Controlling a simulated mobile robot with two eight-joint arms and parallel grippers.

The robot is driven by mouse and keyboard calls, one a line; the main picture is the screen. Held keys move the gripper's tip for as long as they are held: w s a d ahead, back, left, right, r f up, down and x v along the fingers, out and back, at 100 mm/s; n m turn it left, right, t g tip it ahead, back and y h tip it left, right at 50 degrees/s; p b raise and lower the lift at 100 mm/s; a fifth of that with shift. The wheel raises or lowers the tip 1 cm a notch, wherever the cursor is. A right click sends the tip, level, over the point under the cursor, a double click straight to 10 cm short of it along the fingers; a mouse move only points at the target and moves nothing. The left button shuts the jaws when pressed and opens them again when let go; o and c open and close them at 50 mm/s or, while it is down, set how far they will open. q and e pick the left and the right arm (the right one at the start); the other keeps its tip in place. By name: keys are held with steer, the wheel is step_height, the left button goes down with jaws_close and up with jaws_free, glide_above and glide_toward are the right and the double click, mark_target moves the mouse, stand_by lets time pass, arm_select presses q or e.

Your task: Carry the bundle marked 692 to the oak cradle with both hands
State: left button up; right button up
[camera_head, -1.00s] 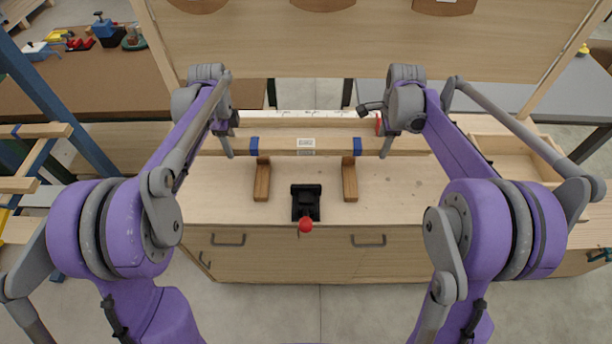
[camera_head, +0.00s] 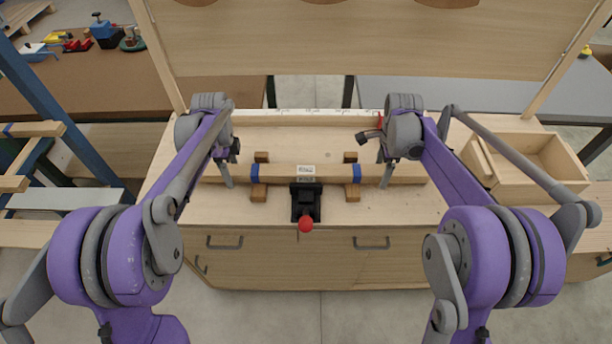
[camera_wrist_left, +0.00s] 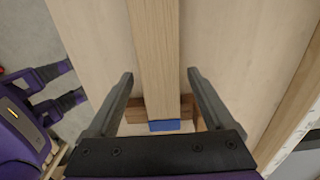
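The bundle (camera_head: 325,174) is a long pale wooden bar with two blue bands and a white label, whose number is too small to read. It lies crosswise over the two brown blocks of the oak cradle (camera_head: 259,193), whose ends show in front and behind. It appears to sit low on them; contact is hidden. My left gripper (camera_head: 228,174) is around the bar's left part. In the left wrist view its fingers (camera_wrist_left: 160,73) are apart, straddling the bar (camera_wrist_left: 156,45) with a narrow gap at the right. My right gripper (camera_head: 387,174) is at the bar's right part; its finger gap is hidden.
A black clamp with a red knob (camera_head: 306,224) stands just in front of the bar's middle at the bench's front edge. A wooden tray (camera_head: 565,155) is at the right. A white ruler strip (camera_head: 320,112) runs along the back.

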steer(key=shift+r, duration=0.1)
arm_select(q)
step_height(320, 180, up, 12)
arm_select(e)
step_height(320, 180, up, 12)
stand_by(0.8)
stand_by(0.4)
arm_select(q)
steer(key=s+d+f+n+t, duration=0.1)
steer(key=s+f+n, duration=0.3)
steer(key=s+n, duration=0.5)
steer(key=s+d+f+n+t, duration=0.2)
steer(key=s+n, duration=0.7)
steer(key=s, duration=0.9)
step_height(320, 180, down, 4)
steer(key=t, duration=0.2)
steer(key=shift+d+r+t, duration=0.15)
steer(key=shift+r+t, duration=0.05)
steer(key=shift+t, duration=0.1)
arm_select(e)
steer(key=s+a+f+n+t, duration=0.1)
steer(key=s+f+n+t, duration=0.1)
steer(key=s+f+n, duration=0.3)
steer(key=s+a+f+n+t, duration=0.2)
steer(key=s+n, duration=1.1)
steer(key=s, duration=0.9)
step_height(320, 180, down, 3)
steer(key=shift+r+t, duration=0.15)
steer(key=shift+t, duration=0.65)
